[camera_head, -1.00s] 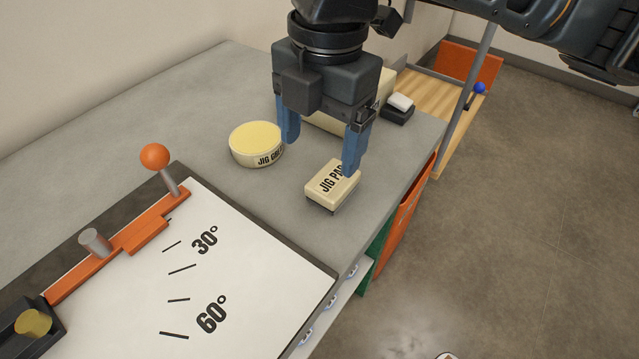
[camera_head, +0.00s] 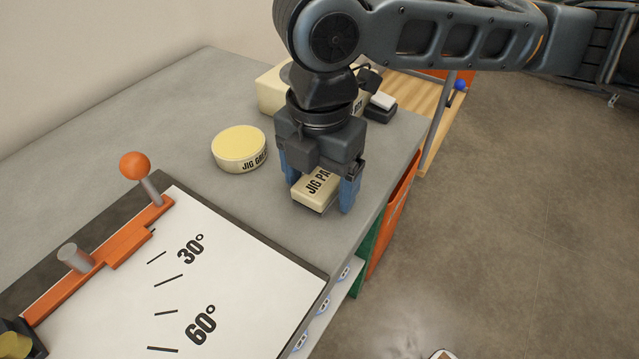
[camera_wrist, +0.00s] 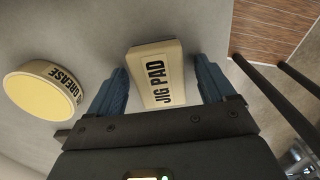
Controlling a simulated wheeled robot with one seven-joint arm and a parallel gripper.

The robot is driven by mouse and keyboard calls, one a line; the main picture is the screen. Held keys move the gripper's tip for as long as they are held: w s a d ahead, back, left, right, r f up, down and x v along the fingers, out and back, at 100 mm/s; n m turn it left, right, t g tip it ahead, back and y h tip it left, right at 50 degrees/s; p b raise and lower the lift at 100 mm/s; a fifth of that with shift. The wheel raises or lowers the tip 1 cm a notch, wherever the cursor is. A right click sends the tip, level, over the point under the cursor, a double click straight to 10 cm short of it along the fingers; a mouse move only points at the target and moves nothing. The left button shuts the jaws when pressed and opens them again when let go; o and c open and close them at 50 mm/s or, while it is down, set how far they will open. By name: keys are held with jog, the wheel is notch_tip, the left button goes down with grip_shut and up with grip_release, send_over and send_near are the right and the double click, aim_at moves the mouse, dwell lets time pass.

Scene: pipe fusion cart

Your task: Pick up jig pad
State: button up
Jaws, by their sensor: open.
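The jig pad (camera_head: 314,190) is a cream block with black "JIG PAD" lettering, lying on the grey bench top near its right edge. My gripper (camera_head: 319,193) is lowered over it with its blue fingers apart, one on either side of the pad. The wrist view shows the jig pad (camera_wrist: 157,75) between the two fingertips (camera_wrist: 163,82), with a gap visible on both sides. The gripper body hides part of the pad's top in the head view.
A round jig grease tin (camera_head: 240,148) stands left of the pad. An angle board (camera_head: 235,290) with an orange-knobbed lever (camera_head: 136,166) lies at front left. A cream box (camera_head: 270,90) and a dark block with a white top (camera_head: 381,107) are behind. Bench (camera_head: 150,110) is clear at back left.

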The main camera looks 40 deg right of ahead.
aim_at(319, 179)
jog(key=shift+c, duration=0.2)
jog(key=c, duration=1)
jog(key=shift+r, duration=0.1)
jog(key=shift+r, duration=0.55)
notch_tip(319, 179, up, 3)
jog(key=shift+w+f, duration=0.1)
jog(key=shift+f, duration=0.05)
jog(key=d+r, duration=0.2)
jog(key=d, duration=0.2)
jog(key=d+r, duration=0.2)
jog(key=d, duration=0.1)
jog(key=s+d+r, duration=0.1)
jog(key=d+r, duration=0.2)
jog(key=d, duration=0.1)
jog(key=shift+d, duration=0.35)
